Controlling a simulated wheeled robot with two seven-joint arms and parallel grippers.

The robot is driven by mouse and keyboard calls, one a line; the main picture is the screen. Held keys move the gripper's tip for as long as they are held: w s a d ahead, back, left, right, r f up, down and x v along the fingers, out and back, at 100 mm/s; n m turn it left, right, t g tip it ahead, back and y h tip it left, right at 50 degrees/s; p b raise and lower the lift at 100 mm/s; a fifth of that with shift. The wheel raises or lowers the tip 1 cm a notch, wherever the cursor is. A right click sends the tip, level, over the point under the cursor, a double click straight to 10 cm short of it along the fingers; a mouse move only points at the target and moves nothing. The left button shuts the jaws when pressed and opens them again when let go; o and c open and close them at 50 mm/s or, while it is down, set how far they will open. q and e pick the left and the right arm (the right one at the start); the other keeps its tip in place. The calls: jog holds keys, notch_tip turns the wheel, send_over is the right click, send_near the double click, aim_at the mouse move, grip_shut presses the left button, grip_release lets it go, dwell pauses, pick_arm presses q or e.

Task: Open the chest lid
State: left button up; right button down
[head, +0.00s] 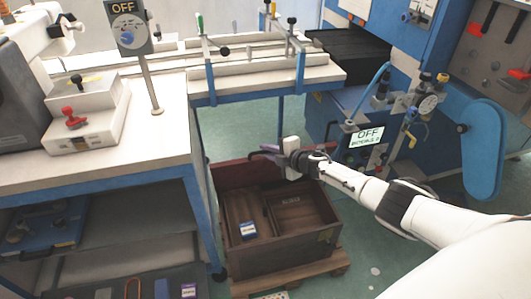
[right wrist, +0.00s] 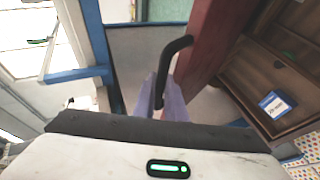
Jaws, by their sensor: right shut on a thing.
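My right gripper (head: 283,160) is at the lid's upper edge. In the right wrist view its pale purple fingers (right wrist: 160,100) are shut on the lid's black bent handle (right wrist: 171,62). My left gripper is not in view.
A blue and white box (head: 248,230) lies inside the chest. A pallet (head: 305,278) is under it. A white-topped workbench (head: 140,160) is close on the left, and blue machinery (head: 350,110) stands behind on the right. Green floor is clear right of the chest.

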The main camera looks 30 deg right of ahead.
jog(key=shift+w+d+r, duration=0.1)
jog(key=shift+r, duration=0.05)
jog(key=c, duration=1.8)
grip_release()
jog(key=shift+f, duration=0.25)
jog(key=shift+s, duration=0.25)
jog(key=shift+r+p+v, duration=0.15)
jog(key=shift+p+v, duration=0.9)
jog(key=shift+v, duration=1.5)
jog(key=shift+r+p+v, duration=0.1)
jog(key=shift+p+v, duration=0.95)
jog(key=shift+v, duration=1.45)
jog(key=shift+w, duration=0.1)
